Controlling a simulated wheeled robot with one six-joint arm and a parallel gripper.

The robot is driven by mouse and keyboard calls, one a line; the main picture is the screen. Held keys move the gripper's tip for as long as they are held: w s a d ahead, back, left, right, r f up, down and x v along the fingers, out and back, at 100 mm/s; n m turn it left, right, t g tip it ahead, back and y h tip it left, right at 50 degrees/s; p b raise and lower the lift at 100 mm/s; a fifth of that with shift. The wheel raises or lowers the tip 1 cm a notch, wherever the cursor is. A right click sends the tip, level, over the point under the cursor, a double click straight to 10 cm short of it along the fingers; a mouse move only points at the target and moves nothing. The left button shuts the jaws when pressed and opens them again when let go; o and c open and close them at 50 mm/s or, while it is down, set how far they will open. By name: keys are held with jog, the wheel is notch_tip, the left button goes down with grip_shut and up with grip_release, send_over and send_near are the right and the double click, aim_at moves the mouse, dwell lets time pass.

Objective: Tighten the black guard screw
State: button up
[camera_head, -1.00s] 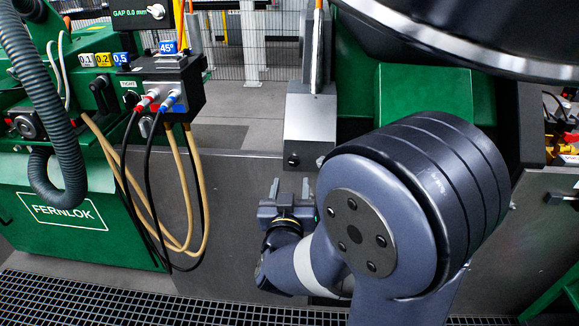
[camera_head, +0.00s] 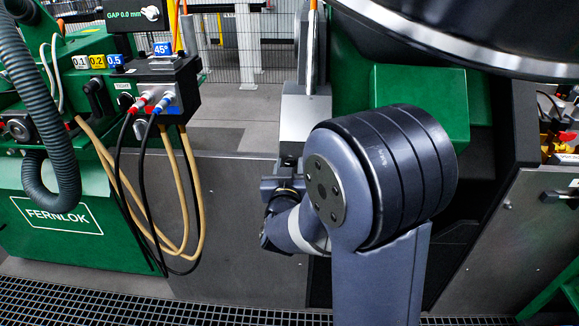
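A grey guard block (camera_head: 304,116) stands in the middle, below the dark wheel. One second ago a small black screw head showed low on its front face; now that spot lies just above my gripper, and I cannot make the screw out clearly. My gripper (camera_head: 283,180) is small and dark in the view, left of my large arm joint, at the foot of the block. Its fingertips blend into the dark background. I cannot tell whether they are apart, touch the screw or hold anything.
A green FERNLOK machine (camera_head: 57,214) stands at left, with a black control box (camera_head: 160,90), a "TIGHT" label and hanging hoses (camera_head: 190,215). The wheel (camera_head: 480,35) overhangs the upper right. A grey panel (camera_head: 235,225) stands behind my arm; floor grating (camera_head: 130,305) lies in front.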

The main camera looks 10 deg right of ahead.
jog(key=c, duration=0.7)
jog(key=m+b, duration=1.2)
jog(key=shift+f+m, duration=0.15)
jog(key=shift+m, duration=0.15)
jog(key=m+b, duration=0.2)
jog(key=m, duration=0.2)
jog(key=shift+b, duration=0.35)
jog(key=shift+r+m, duration=0.2)
jog(key=shift+m, duration=0.1)
